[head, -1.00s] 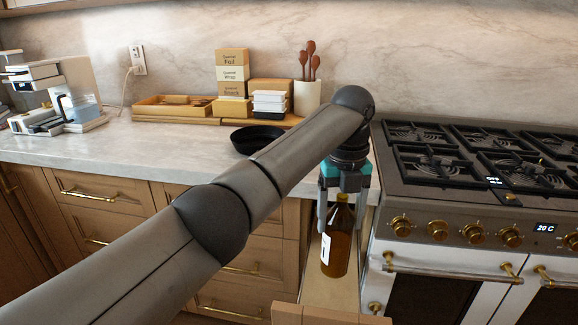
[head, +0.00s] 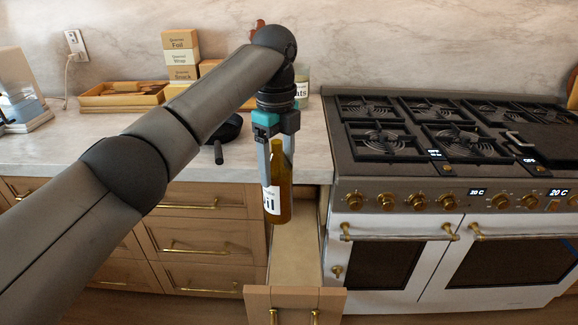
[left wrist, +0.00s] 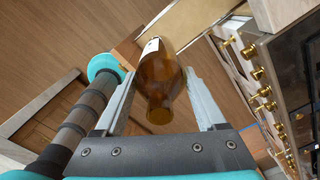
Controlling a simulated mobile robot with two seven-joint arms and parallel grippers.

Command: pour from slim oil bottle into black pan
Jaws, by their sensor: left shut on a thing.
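The slim oil bottle (head: 279,195) is brown glass with a white label reading "il". My left gripper (head: 277,165) points down and is shut on its upper part. It holds the bottle upright in front of the counter edge, above an open drawer. In the left wrist view the bottle (left wrist: 160,85) sits between the two fingers (left wrist: 165,95), its mouth toward the palm. The black pan (head: 229,130) is on the counter behind my left arm, which hides part of it; its handle points to the front. My right gripper is not in view.
The open drawer (head: 296,262) sticks out beside the stove (head: 440,165). On the counter are a wooden tray (head: 122,95), stacked boxes (head: 181,57) and a canister (head: 301,88) partly behind my arm. The counter front left of the pan is clear.

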